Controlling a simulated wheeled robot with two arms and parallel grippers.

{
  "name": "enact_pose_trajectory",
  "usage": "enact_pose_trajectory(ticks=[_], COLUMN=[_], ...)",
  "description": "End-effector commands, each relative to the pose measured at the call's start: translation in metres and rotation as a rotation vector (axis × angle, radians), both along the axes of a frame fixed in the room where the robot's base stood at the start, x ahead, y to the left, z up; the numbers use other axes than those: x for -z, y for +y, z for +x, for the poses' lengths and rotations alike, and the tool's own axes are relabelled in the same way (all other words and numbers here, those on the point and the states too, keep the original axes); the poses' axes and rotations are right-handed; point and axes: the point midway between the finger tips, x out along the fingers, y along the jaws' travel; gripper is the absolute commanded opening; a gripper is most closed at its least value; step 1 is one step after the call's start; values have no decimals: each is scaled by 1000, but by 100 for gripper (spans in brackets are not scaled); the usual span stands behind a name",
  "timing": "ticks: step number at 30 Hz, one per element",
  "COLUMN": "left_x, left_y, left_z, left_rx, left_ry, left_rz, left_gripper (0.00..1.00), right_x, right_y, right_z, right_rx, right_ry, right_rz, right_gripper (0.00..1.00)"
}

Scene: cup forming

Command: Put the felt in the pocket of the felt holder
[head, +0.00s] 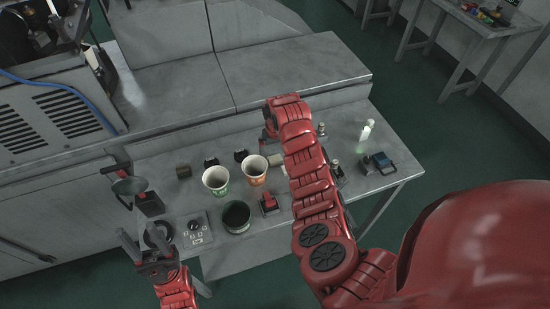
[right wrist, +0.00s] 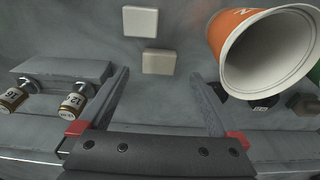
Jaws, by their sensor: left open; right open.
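Two pale flat pieces lie on the bench in the right wrist view: a whiter one (right wrist: 141,22) farther up and a beige one (right wrist: 159,62) just ahead of my right fingertips. I cannot tell for sure which is the felt, nor make out the holder's pocket. In the head view a pale piece (head: 276,160) shows beside my right arm. My left gripper (head: 141,238) is open and empty at the bench's front left.
An orange paper cup (head: 254,170) stands close to the right gripper; a green one (head: 215,180) is beside it.

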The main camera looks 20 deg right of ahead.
Motion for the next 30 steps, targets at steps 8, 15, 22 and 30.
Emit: enact_pose_trajectory(ticks=[8,15,22,30], left_x=[-19,-21,-21,-21], left_y=[0,0,0,0], left_z=[0,0,0,0], left_rx=[0,0,0,0], left_ry=[0,0,0,0], left_rz=[0,0,0,0], left_gripper=[50,50,50,50], right_x=[28,40,40,40], right_y=[-2,-1,-1,-1], right_z=[0,2,2,2], right_rx=[6,1,0,0], right_ry=[8,6,4,3], right_rz=[2,0,-1,-1], right_gripper=[98,98,98,49])
